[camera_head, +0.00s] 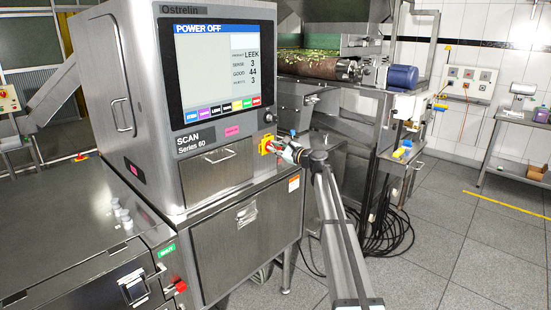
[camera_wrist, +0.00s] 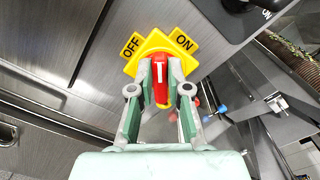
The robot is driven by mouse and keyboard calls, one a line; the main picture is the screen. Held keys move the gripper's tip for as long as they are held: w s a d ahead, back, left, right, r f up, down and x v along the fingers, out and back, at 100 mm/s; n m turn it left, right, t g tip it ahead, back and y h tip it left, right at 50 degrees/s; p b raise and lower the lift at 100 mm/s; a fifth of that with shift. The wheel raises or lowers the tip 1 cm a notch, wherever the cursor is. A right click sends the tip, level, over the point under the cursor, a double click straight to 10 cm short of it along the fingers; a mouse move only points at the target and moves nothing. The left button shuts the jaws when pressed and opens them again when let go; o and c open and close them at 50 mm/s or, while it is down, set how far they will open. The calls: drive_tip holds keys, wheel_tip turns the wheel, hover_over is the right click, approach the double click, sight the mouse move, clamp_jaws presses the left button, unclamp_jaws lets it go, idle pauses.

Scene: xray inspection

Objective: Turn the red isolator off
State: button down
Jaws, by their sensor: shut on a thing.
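The red isolator (camera_wrist: 161,82) is a red rotary handle on a yellow plate (camera_wrist: 136,66), with an OFF label at upper left and an ON label at upper right. In the wrist view the handle's white mark points up, between the two labels. My gripper (camera_wrist: 160,70) has one finger on each side of the handle and is shut on it. In the head view the yellow plate (camera_head: 264,142) is on the right of the machine's front, with my gripper (camera_head: 274,148) at it, partly hiding the handle.
The machine's screen (camera_head: 212,70) reads POWER OFF. A black switch (camera_wrist: 245,8) with its own ON label sits above right of the isolator in the wrist view. A conveyor (camera_head: 310,65) with green bits stands behind. Black cables (camera_head: 385,235) lie on the floor.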

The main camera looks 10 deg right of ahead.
drive_tip(key=n+b, duration=0.3)
drive_tip(key=b, duration=0.1)
drive_tip(key=n+b, duration=0.3)
drive_tip(key=b, duration=0.1)
drive_tip(key=f+n+b, duration=0.1)
drive_tip(key=n+b, duration=0.2)
drive_tip(key=b, duration=0.1)
drive_tip(key=shift+s+a+f+n+b, duration=0.1)
drive_tip(key=shift+a+n+b, duration=0.15)
drive_tip(key=shift+n+b, duration=0.15)
drive_tip(key=c, duration=1.1)
unclamp_jaws()
drive_tip(key=shift+s, duration=0.1)
drive_tip(key=v, duration=1.2)
